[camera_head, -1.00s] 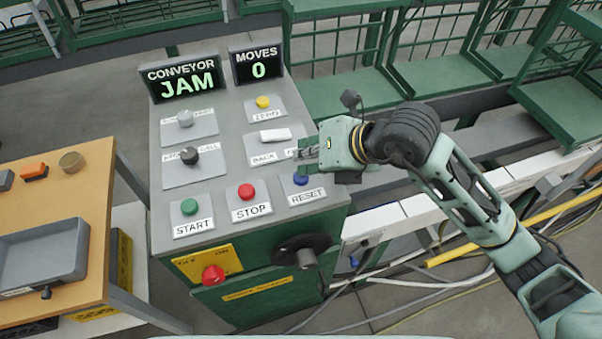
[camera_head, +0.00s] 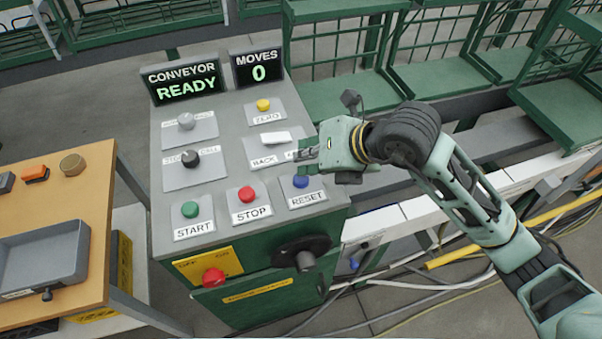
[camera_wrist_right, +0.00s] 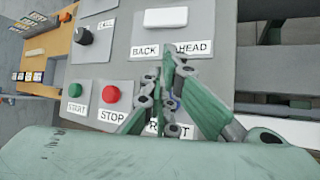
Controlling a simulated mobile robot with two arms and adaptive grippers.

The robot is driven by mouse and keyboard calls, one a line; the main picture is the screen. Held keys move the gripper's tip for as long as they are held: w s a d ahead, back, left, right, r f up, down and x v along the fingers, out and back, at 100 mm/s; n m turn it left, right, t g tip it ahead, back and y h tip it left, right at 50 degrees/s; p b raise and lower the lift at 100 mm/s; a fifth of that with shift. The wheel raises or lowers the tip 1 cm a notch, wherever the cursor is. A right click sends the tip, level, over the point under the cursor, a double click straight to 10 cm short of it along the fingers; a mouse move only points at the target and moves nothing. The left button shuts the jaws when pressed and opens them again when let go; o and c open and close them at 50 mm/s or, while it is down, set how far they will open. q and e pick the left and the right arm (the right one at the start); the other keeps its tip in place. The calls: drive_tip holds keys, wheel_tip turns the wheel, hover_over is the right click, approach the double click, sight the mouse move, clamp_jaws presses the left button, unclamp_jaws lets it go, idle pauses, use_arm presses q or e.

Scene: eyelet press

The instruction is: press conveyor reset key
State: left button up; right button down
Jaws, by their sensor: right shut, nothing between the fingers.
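The blue RESET button (camera_head: 300,181) sits at the right of the lower row on the grey control panel (camera_head: 225,165). My right gripper (camera_head: 302,155) is shut and empty, just above and beyond the blue button in the head view. In the right wrist view its shut fingers (camera_wrist_right: 168,62) cover most of the blue button and part of the RESET label. I cannot tell whether the fingertips touch the button. The conveyor display (camera_head: 186,82) reads READY. My left gripper is not in view.
Red STOP (camera_head: 246,194) and green START (camera_head: 190,209) buttons lie left of RESET. A white BACK/AHEAD rocker (camera_head: 275,138) and yellow ZERO button (camera_head: 263,105) are above. The MOVES display (camera_head: 258,66) shows 0. A wooden table (camera_head: 95,200) stands at left.

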drive_tip(key=shift+r, duration=0.3)
wheel_tip(320, 180, up, 5)
drive_tip(key=p, duration=0.3)
idle(0.3)
idle(0.7)
